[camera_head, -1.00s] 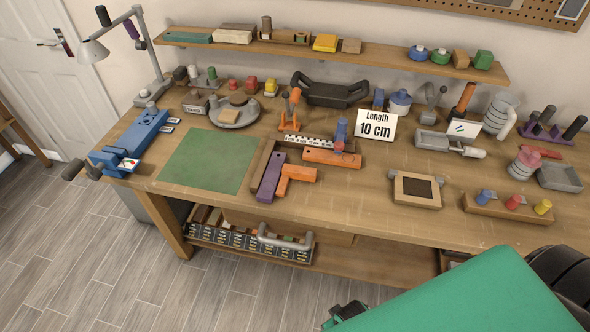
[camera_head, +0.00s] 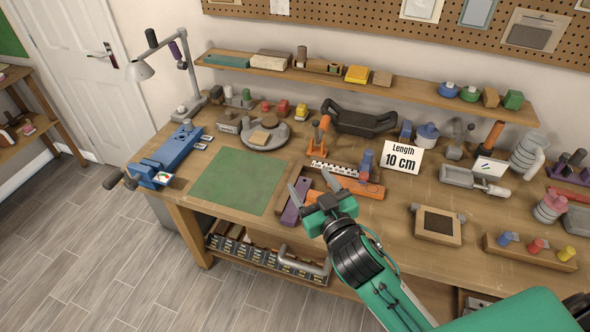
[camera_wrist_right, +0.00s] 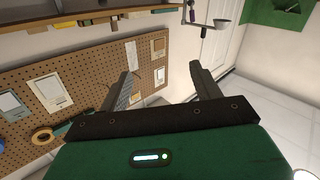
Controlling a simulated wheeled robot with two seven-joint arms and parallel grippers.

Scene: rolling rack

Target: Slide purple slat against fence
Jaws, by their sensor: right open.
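The purple slat (camera_head: 290,214) lies on the workbench just right of the green mat, long side running front to back. My right gripper partly covers it. A brown wooden fence strip (camera_head: 282,186) runs along its left side; I cannot tell whether they touch. My right gripper (camera_head: 311,184) is open and empty, its fingers over the slat area in the head view; whether it touches anything is unclear. The right wrist view shows the two fingers (camera_wrist_right: 163,88) apart with nothing between them. An orange slat (camera_head: 352,186) lies to the right. My left gripper is not in view.
A black-and-white scale strip (camera_head: 333,168) and a blue clamp (camera_head: 364,163) stand behind the gripper. A "Length 10 cm" card (camera_head: 402,158) is at right. The green mat (camera_head: 238,181) is clear. A framed block (camera_head: 437,224) sits front right.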

